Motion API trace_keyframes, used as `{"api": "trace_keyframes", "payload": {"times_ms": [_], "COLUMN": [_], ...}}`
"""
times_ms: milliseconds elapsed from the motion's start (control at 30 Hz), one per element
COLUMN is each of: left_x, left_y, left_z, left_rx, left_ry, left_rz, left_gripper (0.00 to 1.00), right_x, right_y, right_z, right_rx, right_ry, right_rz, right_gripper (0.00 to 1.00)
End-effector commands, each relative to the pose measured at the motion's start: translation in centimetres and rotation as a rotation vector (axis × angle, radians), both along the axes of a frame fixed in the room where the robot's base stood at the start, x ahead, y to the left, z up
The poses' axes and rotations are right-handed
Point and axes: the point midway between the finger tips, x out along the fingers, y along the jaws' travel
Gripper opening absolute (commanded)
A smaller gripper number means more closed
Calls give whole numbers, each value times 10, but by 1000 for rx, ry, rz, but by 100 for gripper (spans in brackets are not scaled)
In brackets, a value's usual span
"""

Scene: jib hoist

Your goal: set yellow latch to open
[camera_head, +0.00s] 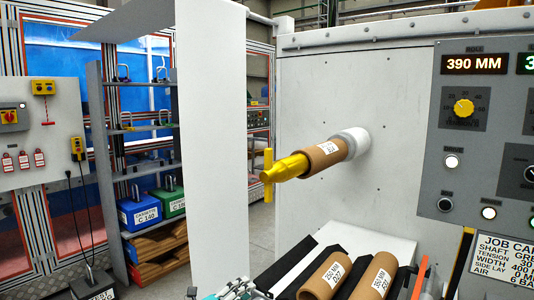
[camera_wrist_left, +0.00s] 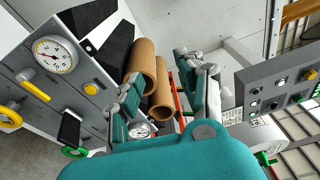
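A yellow T-shaped piece, which looks like the yellow latch (camera_head: 267,175), is at the free end of a yellow shaft. Its crossbar stands about upright. The shaft carries a brown core (camera_head: 325,158) and comes out of a white collar (camera_head: 353,144) on the machine wall. My left gripper (camera_head: 237,291) is at the bottom edge of the head view, below the latch and apart from it. In the left wrist view my left gripper (camera_wrist_left: 162,75) has its fingers spread, with brown cores beyond them. No latch can be made out there. My right gripper is in neither view.
Brown cores (camera_head: 327,276) lie on a black rack below the shaft. A white sheet (camera_head: 212,160) hangs left of the latch. A control panel (camera_head: 480,150) is at the right. The wrist view shows a gauge (camera_wrist_left: 54,55) with a yellow handle (camera_wrist_left: 35,84) below it.

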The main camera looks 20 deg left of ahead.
Motion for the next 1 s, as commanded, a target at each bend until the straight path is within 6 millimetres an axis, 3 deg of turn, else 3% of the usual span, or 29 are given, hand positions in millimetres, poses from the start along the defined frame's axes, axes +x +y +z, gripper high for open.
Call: {"api": "trace_keyframes", "payload": {"times_ms": [33, 100, 200, 300, 400, 500, 667, 1000], "left_x": [3, -2, -20, -38, -53, -61, -50, 15], "left_y": [-5, -12, -11, 0, 11, 17, 15, -10], "left_z": [70, 149, 238, 301, 341, 361, 367, 369], "left_rx": [155, 414, 769, 1039, 1209, 1288, 1303, 1298], "left_ry": [-124, -277, -435, -527, -570, -584, -585, -585], "left_rz": [-56, -105, -93, -17, 63, 112, 125, 123], "left_gripper": [38, 38, 38, 38, 38, 38, 38, 38], "right_x": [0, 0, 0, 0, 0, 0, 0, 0], "right_y": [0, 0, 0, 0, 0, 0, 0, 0], "right_z": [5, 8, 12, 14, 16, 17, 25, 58], "right_rx": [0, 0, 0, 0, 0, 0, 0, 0], "right_ry": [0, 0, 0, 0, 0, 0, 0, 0], "right_rz": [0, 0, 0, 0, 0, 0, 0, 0], "right_gripper": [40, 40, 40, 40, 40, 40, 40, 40]}}
